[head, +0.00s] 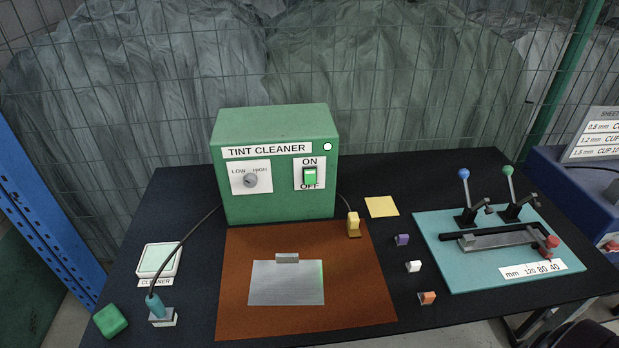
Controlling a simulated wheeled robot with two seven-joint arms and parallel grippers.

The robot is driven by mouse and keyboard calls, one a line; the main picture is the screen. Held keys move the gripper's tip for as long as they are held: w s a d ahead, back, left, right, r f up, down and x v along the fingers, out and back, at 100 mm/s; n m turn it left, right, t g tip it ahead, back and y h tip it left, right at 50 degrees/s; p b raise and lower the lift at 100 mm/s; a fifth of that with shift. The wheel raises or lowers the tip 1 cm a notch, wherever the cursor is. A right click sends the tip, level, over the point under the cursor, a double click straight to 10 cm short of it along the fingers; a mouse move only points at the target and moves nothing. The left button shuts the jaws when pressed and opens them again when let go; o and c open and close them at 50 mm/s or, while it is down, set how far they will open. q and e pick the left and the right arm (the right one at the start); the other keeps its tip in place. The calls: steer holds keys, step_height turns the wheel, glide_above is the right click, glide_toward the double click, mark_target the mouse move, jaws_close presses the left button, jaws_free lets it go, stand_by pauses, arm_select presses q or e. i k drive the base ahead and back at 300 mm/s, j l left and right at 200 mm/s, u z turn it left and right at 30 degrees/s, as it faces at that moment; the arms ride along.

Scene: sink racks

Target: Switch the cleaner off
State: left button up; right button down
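The cleaner is a green box (232,127) labelled TINT CLEANER, standing at the back of the black table. A green rocker switch (309,176) sits on a white plate at the right of its front, with ON above and OFF below. I cannot tell for sure which way the rocker is tipped. A small white round lamp (327,146) is above and right of the switch. A grey knob (250,180) marked LOW and HIGH is at the left of the front. Neither of my grippers is in view.
A brown mat (235,300) with a metal plate (286,290) lies before the cleaner. A teal-handled tool (156,305) on a cord stands at left, near a green block (110,320). A yellow piece (353,222) stands right of the cleaner. A teal board (440,262) with levers is at right.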

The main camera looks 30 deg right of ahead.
mark_target(310, 173)
steer(key=i+j+z, duration=0.1)
steer(key=j+z, duration=0.2)
steer(key=z, duration=0.15)
steer(key=j+z, duration=0.4)
steer(key=i+l, duration=0.05)
